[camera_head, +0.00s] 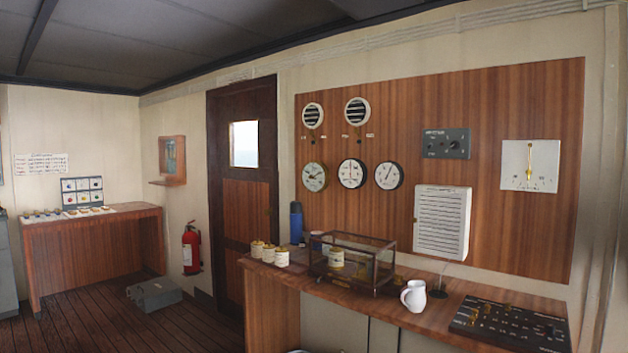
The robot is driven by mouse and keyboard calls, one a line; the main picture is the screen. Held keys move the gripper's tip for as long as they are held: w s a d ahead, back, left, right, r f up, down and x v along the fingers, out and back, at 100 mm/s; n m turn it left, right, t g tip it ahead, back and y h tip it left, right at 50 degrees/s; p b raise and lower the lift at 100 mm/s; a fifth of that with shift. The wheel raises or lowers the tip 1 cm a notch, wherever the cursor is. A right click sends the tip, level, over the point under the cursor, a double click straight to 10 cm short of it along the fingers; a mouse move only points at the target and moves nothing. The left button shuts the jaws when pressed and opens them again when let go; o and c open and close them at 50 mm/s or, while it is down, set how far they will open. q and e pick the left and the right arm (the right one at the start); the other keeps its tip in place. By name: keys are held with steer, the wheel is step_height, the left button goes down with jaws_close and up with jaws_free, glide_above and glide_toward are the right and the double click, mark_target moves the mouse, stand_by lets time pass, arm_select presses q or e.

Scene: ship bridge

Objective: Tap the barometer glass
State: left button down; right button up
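Three round dials hang in a row on the wooden wall panel: a left dial (314,177) with a darker face, a middle dial (352,173) with a white face, and a right dial (389,175) with a white face. A square white gauge (530,166) with a yellow pointer is at the panel's right. Which of these is the barometer I cannot tell, as the lettering is too small. A glass case (352,261) with brass-coloured parts inside stands on the counter below. Neither of my grippers is in view.
The wooden counter (425,313) runs below the panel. It holds several small pots (268,252), a blue flask (296,222), a white jug (413,296) and a dark switch panel (511,324). A grey box (155,294) lies on the floor at left.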

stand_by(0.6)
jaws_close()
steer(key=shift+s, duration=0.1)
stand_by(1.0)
